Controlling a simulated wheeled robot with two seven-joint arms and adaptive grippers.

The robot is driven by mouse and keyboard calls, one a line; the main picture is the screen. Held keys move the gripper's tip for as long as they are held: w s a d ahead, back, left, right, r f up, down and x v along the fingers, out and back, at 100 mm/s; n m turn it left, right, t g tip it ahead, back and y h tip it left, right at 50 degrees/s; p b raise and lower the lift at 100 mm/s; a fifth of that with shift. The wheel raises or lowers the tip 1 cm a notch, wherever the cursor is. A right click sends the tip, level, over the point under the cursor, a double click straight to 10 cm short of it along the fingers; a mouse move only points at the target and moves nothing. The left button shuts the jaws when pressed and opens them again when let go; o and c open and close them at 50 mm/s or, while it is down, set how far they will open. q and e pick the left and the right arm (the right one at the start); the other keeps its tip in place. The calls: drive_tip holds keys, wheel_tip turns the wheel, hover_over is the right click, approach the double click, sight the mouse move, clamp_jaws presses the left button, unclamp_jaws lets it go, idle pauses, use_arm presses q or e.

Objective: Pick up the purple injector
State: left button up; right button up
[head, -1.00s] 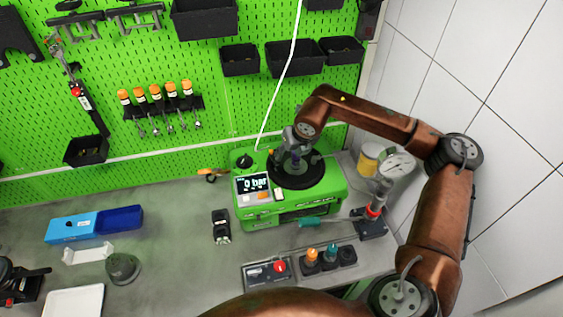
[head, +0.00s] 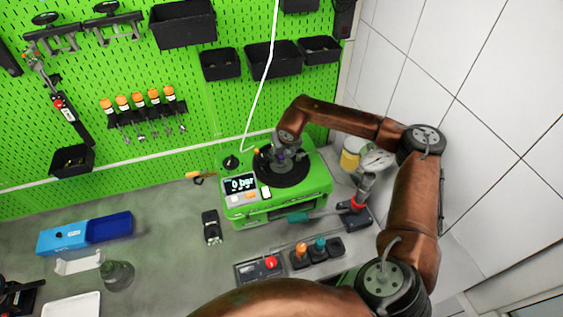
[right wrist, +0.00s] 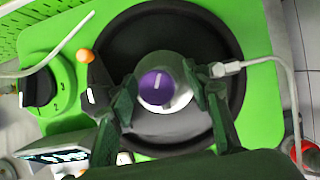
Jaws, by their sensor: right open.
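The purple injector (right wrist: 157,87) shows in the right wrist view as a silvery round body with a purple cap. It stands in the middle of a round black plate (right wrist: 180,30) on top of the green testbench (head: 313,191). A white cable plugs into its right side. My right gripper (right wrist: 160,95) is open, with one dark finger on each side of the injector; I cannot tell whether they touch it. In the head view my right gripper (head: 283,158) is low over the black plate and mostly hides the injector. My left gripper is not in view.
An orange-tipped part (right wrist: 86,57) sits close to the left finger. A black knob (right wrist: 37,88) is at the testbench's left. A gauge tool (head: 365,187) and a yellow can (head: 350,157) stand to the right. Switch boxes (head: 318,252) lie in front. The grey worktop at left has clear room.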

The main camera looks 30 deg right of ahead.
drive_tip(key=shift+c, duration=0.3)
clamp_jaws()
drive_tip(key=shift+r, duration=0.1)
